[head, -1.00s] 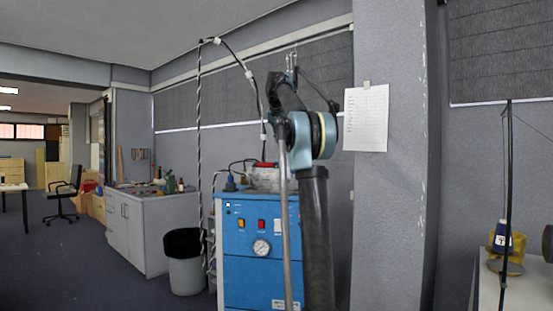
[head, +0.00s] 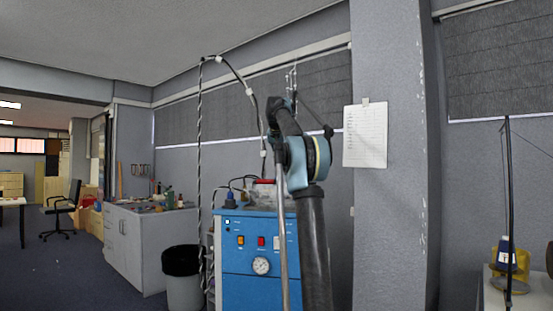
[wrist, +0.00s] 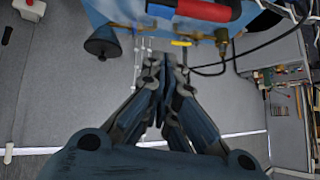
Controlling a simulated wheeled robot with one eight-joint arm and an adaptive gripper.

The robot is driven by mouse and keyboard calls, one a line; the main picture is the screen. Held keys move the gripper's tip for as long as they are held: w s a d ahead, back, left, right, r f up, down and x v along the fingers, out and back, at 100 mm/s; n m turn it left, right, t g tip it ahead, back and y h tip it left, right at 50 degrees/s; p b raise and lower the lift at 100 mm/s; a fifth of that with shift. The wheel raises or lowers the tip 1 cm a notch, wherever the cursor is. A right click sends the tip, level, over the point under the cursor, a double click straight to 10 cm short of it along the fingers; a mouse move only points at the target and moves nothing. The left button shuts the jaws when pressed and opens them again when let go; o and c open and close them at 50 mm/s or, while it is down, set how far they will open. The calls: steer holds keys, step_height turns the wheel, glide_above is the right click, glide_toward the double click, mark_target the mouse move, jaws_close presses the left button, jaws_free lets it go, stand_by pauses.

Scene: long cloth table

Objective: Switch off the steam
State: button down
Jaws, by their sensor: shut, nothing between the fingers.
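The steam machine is a blue cabinet (head: 232,285) in the middle of the head view, behind my arm. Its front has an orange switch (head: 241,240), a red switch (head: 261,241) and a pale switch (head: 277,243), partly hidden by my arm. A round gauge (head: 261,266) sits below them. In the wrist view, the blue machine (wrist: 115,10) shows at the top edge with a red handle (wrist: 205,10) and brass fittings. My gripper (wrist: 166,62) is shut and empty, apart from the machine in the picture. I cannot make out the gripper clearly in the head view.
A cable pole (head: 199,170) rises left of the machine. A black-lined bin (head: 183,290) and a grey cabinet (head: 140,245) with tools stand further left. A paper sheet (head: 365,135) hangs on the pillar. A thread cone (head: 505,255) stands far right.

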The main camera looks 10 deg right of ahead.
steer(key=x, duration=0.6)
steer(key=shift+w+f, duration=0.1)
steer(key=shift+w, duration=0.05)
step_height(320, 180, down, 3)
steer(key=shift+w+a+r, duration=0.1)
steer(key=shift+a, duration=0.05)
steer(key=shift+f, duration=0.7)
